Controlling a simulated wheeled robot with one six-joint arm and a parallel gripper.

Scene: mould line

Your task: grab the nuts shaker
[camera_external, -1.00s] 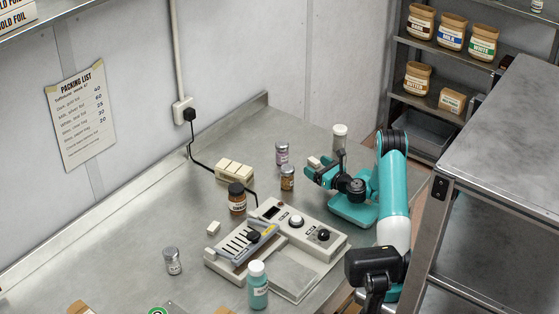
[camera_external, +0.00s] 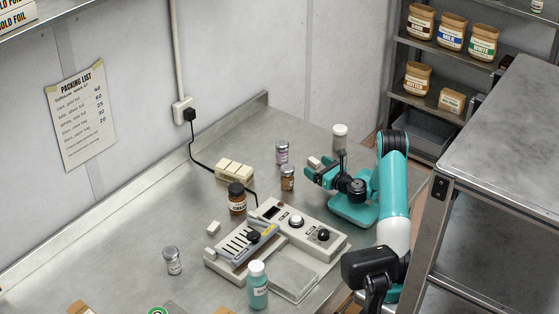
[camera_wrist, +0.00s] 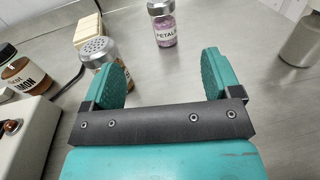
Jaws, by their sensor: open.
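A small glass shaker with a perforated metal lid and brown contents (camera_external: 288,178) stands upright on the steel bench, left of my gripper. It looks like the nuts shaker, but its label is not readable. In the wrist view this shaker (camera_wrist: 97,52) is just outside the left finger, which hides part of its body. My gripper (camera_external: 322,166) is low over the bench. In the wrist view my gripper (camera_wrist: 160,70) is open, with nothing between its fingers.
A shaker labelled petals (camera_wrist: 163,24) stands ahead, beyond the fingertips. A brown jar (camera_external: 237,198), a white control unit (camera_external: 330,238) and a cream block (camera_external: 235,170) stand to the left. Bare bench lies between the fingers.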

